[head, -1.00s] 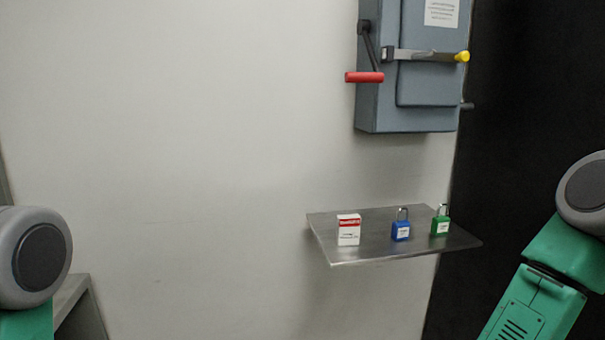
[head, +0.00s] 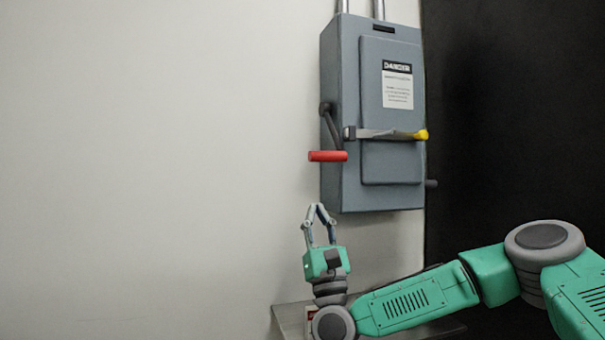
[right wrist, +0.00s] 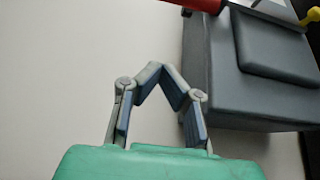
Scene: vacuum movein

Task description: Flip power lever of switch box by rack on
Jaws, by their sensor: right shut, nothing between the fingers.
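The grey switch box (head: 402,190) hangs on the wall, right of centre in the head view. Its power lever has a dark arm and a red handle (head: 328,156) on the left side, with the handle at the low end. My right gripper (head: 319,206) is shut and empty, pointing up, a little below the red handle and apart from it. In the right wrist view the gripper (right wrist: 160,66) has its fingertips together, with the red handle (right wrist: 196,4) at the top edge and the box (right wrist: 235,85) at the right. My left gripper is out of view.
A metal bar with a yellow knob (head: 421,135) crosses the box front. A metal shelf (head: 289,318) lies below, largely hidden behind my right arm, with a red and white item barely showing. Bare wall is free at the left.

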